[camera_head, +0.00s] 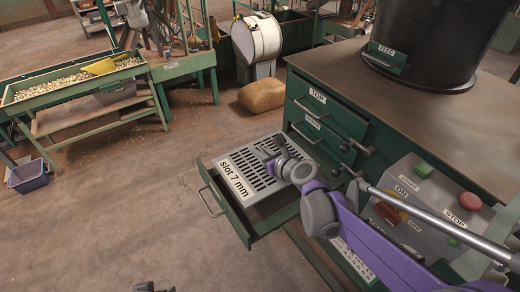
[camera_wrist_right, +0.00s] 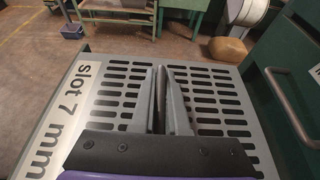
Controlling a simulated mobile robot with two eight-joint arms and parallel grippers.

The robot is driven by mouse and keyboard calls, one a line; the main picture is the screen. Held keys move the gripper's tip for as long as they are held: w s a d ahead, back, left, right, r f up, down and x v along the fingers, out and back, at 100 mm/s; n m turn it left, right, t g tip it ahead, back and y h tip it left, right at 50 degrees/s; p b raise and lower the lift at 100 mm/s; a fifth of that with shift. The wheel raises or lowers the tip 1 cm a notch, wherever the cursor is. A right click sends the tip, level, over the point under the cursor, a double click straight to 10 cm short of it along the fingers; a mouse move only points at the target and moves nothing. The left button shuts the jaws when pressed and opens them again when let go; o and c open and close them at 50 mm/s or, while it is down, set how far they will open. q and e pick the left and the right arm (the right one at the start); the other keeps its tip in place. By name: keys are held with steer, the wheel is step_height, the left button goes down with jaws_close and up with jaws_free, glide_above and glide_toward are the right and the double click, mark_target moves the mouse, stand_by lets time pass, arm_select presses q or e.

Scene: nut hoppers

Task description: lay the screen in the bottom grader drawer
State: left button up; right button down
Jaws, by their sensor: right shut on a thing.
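The screen (camera_head: 262,167) is a flat grey slotted plate marked "slot 7 mm". It is level at the pulled-out bottom drawer (camera_head: 228,212), near its rim height; I cannot tell whether it rests on the drawer. The drawer is green with a bar handle. My right gripper (camera_head: 279,144) is over the screen, shut on an upright part in its middle. In the right wrist view the fingers (camera_wrist_right: 160,103) close on that thin part, and the screen (camera_wrist_right: 105,97) spreads out on both sides. A dark part at the bottom edge of the head view may be my left gripper (camera_head: 154,287).
Shut drawers marked "TOP" (camera_head: 317,96) and, below it, a second label sit above the open drawer. A control box (camera_head: 425,195) with buttons stands at right, below a black feed drum (camera_head: 430,40). A sack (camera_head: 262,95) lies behind.

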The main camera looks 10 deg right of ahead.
steer(key=shift+w+f+b, duration=0.1)
steer(key=shift+f+b, duration=0.25)
steer(key=shift+f, duration=0.35)
steer(key=shift+f+b, duration=2.85)
steer(key=shift+f, duration=1.1)
steer(key=c, duration=0.8)
jaws_free()
steer(key=shift+c, duration=0.2)
steer(key=p+v, duration=0.1)
steer(key=v, duration=0.9)
steer(key=shift+s+d+r, duration=0.15)
steer(key=shift+s+r, duration=0.1)
steer(key=shift+s, duration=0.1)
